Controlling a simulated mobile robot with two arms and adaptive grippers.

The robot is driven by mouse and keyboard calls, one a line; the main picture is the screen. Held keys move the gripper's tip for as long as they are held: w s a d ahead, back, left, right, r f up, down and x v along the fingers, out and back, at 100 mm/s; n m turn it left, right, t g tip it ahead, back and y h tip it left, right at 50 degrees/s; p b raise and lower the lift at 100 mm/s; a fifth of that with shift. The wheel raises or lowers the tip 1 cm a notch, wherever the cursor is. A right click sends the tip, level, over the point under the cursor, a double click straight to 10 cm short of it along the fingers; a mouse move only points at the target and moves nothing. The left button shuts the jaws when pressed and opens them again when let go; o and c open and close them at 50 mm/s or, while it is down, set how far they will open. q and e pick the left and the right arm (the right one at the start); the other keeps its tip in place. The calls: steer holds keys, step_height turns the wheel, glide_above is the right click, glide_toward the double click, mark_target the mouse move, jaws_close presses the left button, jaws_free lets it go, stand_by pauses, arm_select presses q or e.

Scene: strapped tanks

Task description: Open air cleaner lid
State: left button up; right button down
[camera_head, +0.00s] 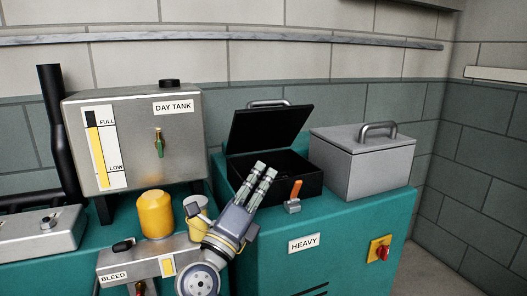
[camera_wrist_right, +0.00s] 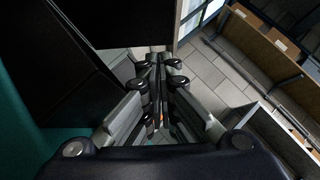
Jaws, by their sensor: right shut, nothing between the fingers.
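A black-lined box (camera_head: 312,181) stands on the teal cabinet, and its lid (camera_head: 270,129) is raised, tilted back, with the dark inside facing forward. A metal handle (camera_head: 268,103) shows at the lid's top edge. An orange latch lever (camera_head: 296,189) stands up at the box's front. My right gripper (camera_head: 266,168) is shut and empty, in front of the box opening and left of the latch; I cannot tell whether it touches the box. It also shows in the right wrist view (camera_wrist_right: 158,62), fingers together, with dark panels beside it. My left gripper is not in view.
A grey box (camera_head: 362,168) with a closed, handled lid stands close on the right. The day tank (camera_head: 135,140), a yellow canister (camera_head: 155,214) and a yellow cup (camera_head: 197,216) are at left. A red knob (camera_head: 382,252) is on the cabinet front.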

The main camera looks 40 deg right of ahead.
glide_toward(285, 117)
steer(key=d+r, duration=0.1)
steer(key=d, duration=0.3)
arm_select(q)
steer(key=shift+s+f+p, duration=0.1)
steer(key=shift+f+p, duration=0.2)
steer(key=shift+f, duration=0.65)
arm_select(e)
steer(key=shift+w+r, duration=0.45)
steer(key=shift+w, duration=0.15)
steer(key=shift+r, duration=0.1)
